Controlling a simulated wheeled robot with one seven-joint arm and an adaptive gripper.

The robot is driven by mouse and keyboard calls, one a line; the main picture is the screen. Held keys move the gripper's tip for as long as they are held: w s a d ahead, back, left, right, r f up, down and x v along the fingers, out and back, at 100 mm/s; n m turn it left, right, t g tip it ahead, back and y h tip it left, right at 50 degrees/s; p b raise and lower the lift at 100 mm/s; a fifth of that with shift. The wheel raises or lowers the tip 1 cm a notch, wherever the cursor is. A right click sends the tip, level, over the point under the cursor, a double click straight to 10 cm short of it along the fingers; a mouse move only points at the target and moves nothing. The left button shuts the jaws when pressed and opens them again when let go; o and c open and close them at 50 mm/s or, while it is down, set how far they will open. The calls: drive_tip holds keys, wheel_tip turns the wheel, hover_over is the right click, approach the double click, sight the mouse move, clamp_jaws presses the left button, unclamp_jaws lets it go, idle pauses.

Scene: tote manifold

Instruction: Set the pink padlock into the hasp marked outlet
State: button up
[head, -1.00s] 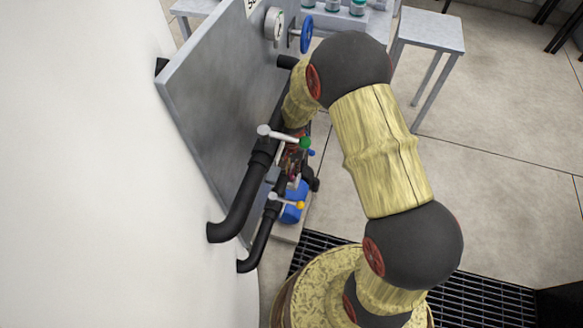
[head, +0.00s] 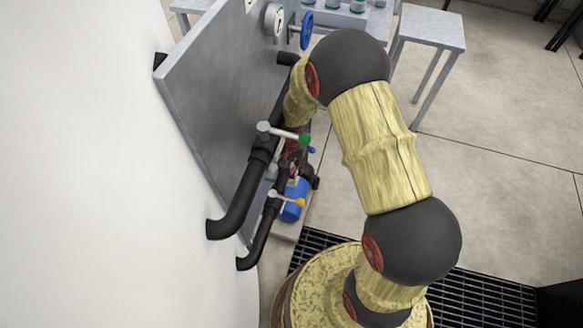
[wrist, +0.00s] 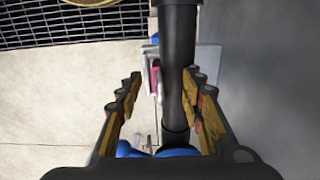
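My gripper (wrist: 162,82) is open, its two fingers spread apart with nothing gripped between the tips. In the wrist view, a small pink piece (wrist: 155,76), which looks like the pink padlock, shows beyond the fingertips, beside a black pipe and against a pale plate (wrist: 208,58). Its shackle and any hasp around it are too small to make out. In the head view a small pinkish spot (head: 293,169) shows below my gripper, near the pipes. My arm hides most of the gripper there. No outlet marking is readable.
Black pipes (head: 238,200) run along a grey panel (head: 215,85). A blue pump body (head: 293,203) stands below. A small grey table (head: 430,28) stands clear to the right.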

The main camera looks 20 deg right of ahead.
wheel_tip(320, 180, up, 12)
idle(0.6)
idle(0.5)
